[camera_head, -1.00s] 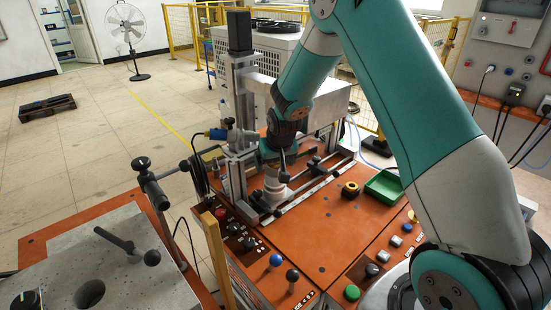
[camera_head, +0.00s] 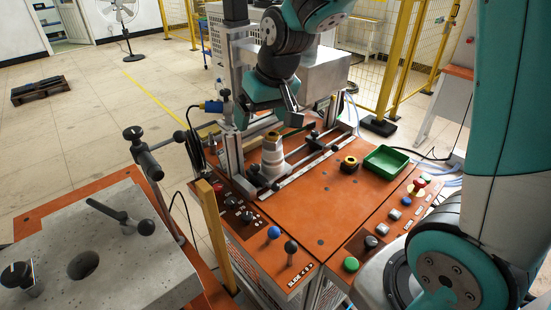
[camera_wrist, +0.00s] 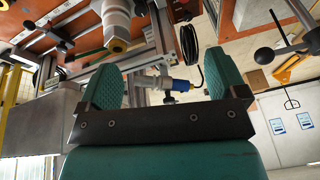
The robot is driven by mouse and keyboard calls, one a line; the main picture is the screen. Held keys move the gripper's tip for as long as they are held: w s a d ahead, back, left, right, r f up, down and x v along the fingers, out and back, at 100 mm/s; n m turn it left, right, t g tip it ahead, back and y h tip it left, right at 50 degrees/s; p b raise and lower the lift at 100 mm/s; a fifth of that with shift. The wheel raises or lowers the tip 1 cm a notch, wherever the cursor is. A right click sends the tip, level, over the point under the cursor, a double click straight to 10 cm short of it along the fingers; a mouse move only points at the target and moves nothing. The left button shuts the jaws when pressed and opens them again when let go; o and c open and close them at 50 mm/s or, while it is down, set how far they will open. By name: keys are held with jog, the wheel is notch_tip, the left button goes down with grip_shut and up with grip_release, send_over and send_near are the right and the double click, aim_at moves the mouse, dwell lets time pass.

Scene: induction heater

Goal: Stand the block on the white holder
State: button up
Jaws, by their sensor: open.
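The white holder (camera_head: 273,160) stands upright on the orange machine top, between the metal rails. A small greyish piece (camera_head: 272,138), seemingly the block, sits upright on its top. In the wrist view, which looks upside down, the holder (camera_wrist: 116,10) hangs from the top edge and the block (camera_wrist: 117,42) shows a yellowish end face. My gripper (camera_head: 268,109) is above the holder and apart from the block. Its two teal fingers (camera_wrist: 168,62) are spread, with nothing held between them.
A metal column (camera_head: 236,75) and a metal box (camera_head: 325,75) stand close behind my gripper. A green tray (camera_head: 386,162) and a yellow-black knob (camera_head: 349,165) are to the right. Buttons and levers line the front edge. The orange top right of the rails is mostly clear.

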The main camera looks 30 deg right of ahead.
jog(key=s+a+r+n+g+y, duration=0.1)
jog(key=s+a+n, duration=0.2)
jog(key=s, duration=0.8)
jog(key=s+a+r+n+g+y, duration=0.2)
jog(key=s+a+n, duration=0.2)
jog(key=s+a, duration=0.3)
jog(key=s, duration=0.4)
jog(key=shift+s+a+r+g, duration=0.15)
jog(key=shift+s+a+g, duration=0.05)
jog(key=shift+a+g, duration=0.1)
jog(key=shift+c, duration=0.3)
